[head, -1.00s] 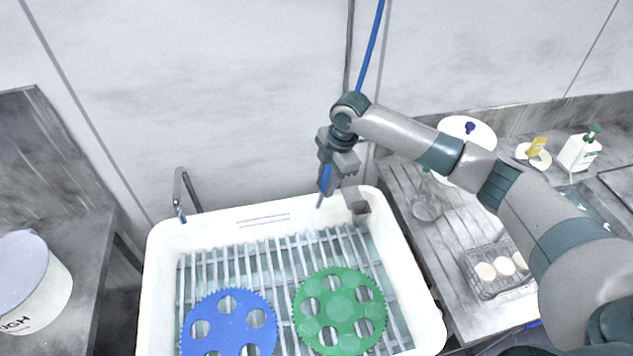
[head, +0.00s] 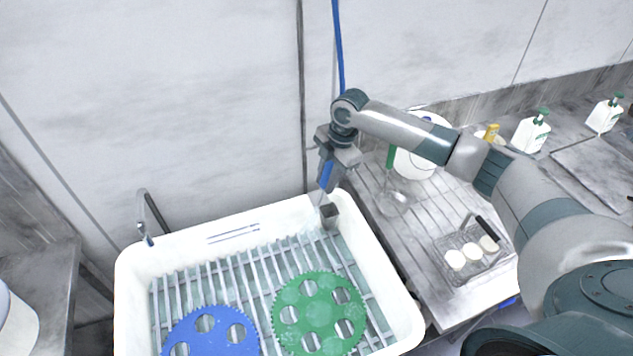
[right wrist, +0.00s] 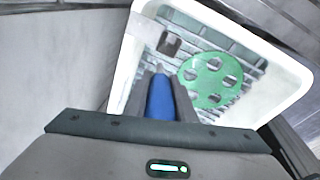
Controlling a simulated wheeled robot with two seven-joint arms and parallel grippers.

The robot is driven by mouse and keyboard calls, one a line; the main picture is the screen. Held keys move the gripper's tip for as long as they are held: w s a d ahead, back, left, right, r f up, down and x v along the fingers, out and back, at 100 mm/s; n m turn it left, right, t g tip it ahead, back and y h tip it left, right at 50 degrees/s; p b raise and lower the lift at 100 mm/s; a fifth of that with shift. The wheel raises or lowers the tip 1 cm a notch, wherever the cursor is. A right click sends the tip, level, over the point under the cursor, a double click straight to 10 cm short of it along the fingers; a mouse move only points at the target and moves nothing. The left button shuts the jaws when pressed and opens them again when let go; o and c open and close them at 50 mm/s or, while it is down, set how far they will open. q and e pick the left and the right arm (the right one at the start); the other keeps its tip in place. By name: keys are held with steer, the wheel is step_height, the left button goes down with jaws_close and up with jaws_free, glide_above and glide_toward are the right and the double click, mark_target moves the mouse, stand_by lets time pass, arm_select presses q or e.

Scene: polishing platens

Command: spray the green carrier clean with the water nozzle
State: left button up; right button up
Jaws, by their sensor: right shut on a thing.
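The green carrier (head: 319,317), a toothed disc with several round holes, lies on the slatted rack in the white sink at the lower middle of the head view. Pale blotches show on its face. It also shows in the right wrist view (right wrist: 210,80). My right gripper (head: 326,186) is shut on the blue water nozzle (head: 325,174), above the sink's back right rim. The nozzle (right wrist: 161,98) points toward the sink in the right wrist view, and the carrier lies ahead and to its right there. I cannot make out a water jet. My left gripper is not in view.
A blue toothed carrier (head: 212,333) lies left of the green one. The white sink (head: 402,310) has a tap (head: 147,215) at its back left. A wire basket with white discs (head: 472,254) and pump bottles (head: 531,131) stand on the right counter.

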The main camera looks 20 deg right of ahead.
steer(key=d, duration=0.3)
steer(key=shift+s+d, duration=0.1)
steer(key=shift+d, duration=0.25)
stand_by(0.8)
